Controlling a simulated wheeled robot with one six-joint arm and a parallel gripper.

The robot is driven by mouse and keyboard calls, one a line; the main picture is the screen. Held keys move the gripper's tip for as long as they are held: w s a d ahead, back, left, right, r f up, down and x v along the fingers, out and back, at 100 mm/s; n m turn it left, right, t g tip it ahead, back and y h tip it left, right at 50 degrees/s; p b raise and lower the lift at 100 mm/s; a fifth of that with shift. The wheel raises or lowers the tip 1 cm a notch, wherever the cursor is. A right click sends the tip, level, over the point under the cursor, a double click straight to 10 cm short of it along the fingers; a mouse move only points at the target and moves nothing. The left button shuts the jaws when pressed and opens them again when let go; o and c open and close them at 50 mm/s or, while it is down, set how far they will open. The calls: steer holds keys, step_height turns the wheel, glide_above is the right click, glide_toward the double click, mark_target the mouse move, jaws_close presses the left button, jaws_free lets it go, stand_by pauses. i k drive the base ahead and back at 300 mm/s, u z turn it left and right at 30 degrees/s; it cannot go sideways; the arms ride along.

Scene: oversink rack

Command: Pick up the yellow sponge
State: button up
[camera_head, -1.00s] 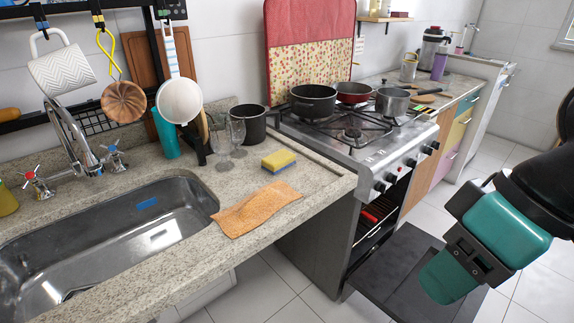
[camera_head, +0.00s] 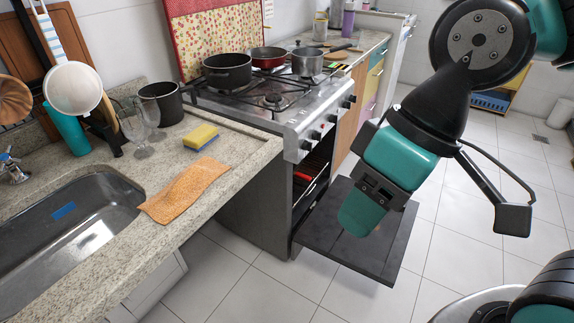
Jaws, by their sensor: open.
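The yellow sponge (camera_head: 201,137) has a blue underside and lies flat on the speckled stone counter (camera_head: 240,157). It sits behind the orange cloth (camera_head: 187,190) and to the right of the clear glasses. My gripper (camera_head: 362,212) is at the right, over the floor and open oven door, well apart from the sponge. It points down and to the left. It is open, and nothing shows in it; its fingertips are partly hidden by its own body.
A steel sink (camera_head: 72,222) is set in the counter at left.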

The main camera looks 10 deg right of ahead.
mark_target(199, 139)
steer(key=u, duration=0.2)
steer(key=i, duration=1.05)
steer(key=u, duration=0.95)
